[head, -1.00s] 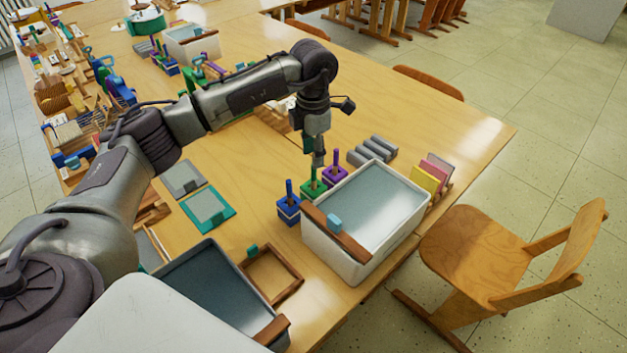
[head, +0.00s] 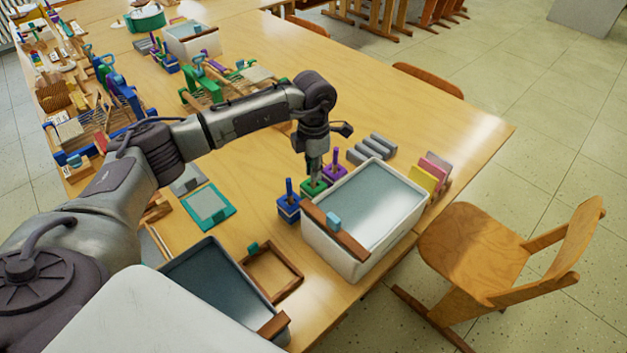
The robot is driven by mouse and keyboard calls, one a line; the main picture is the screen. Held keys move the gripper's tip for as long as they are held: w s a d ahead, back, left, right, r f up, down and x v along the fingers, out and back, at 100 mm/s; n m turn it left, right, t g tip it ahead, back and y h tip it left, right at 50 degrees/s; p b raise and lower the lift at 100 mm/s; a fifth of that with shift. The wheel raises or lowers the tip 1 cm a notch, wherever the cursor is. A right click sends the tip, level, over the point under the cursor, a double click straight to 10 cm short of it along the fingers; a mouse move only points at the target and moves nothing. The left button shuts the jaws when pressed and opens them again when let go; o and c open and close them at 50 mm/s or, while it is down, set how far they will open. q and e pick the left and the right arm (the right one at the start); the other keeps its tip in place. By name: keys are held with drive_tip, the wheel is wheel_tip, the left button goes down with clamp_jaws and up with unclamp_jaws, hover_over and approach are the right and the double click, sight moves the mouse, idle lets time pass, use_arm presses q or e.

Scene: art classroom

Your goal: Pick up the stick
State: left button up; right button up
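Three small stands with upright sticks stand in a row left of the white tub. The blue stick (head: 289,187) rises from the blue stand (head: 289,208). The purple stick (head: 336,158) rises from the purple stand (head: 333,174). Between them is the green stand (head: 312,190); its stick is hidden behind my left gripper. My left gripper (head: 315,177) points straight down right over the green stand. Its fingers are small and dark here, so I cannot tell whether they are around the green stick or open. My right gripper is out of view.
The white tub (head: 341,258) of water stands close to the right of the stands. Grey bars (head: 372,147) and coloured blocks (head: 428,176) lie beyond it. A teal-framed screen (head: 208,206), a wooden frame (head: 273,268) and a dark tray (head: 213,283) lie nearer. A chair (head: 480,250) stands at right.

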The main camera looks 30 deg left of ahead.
use_arm(q)
clamp_jaws()
